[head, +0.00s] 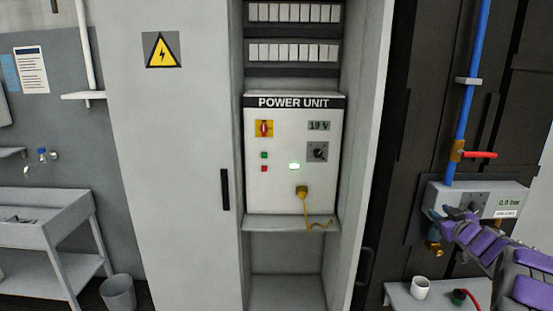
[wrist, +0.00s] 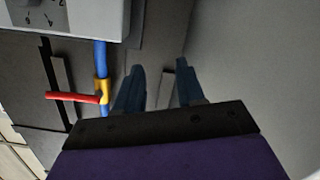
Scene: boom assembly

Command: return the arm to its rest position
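My gripper (head: 441,222) is at the right of the head view, at the end of my purple arm and in front of the lower left part of the gauge box (head: 514,191). In the wrist view its two blue fingers (wrist: 158,86) stand apart with nothing between them, so it is open and empty. The gauge box (wrist: 75,18) shows at the top left there, clear of the fingers. The arm covers part of the wall below the box.
A blue pipe (head: 467,95) with a red valve handle (head: 479,155) runs above the box. A white cup (head: 420,288) stands on a low shelf. An open cabinet holds the power unit (head: 283,180) with a yellow plug (head: 302,192). A grey bench (head: 45,225) stands left.

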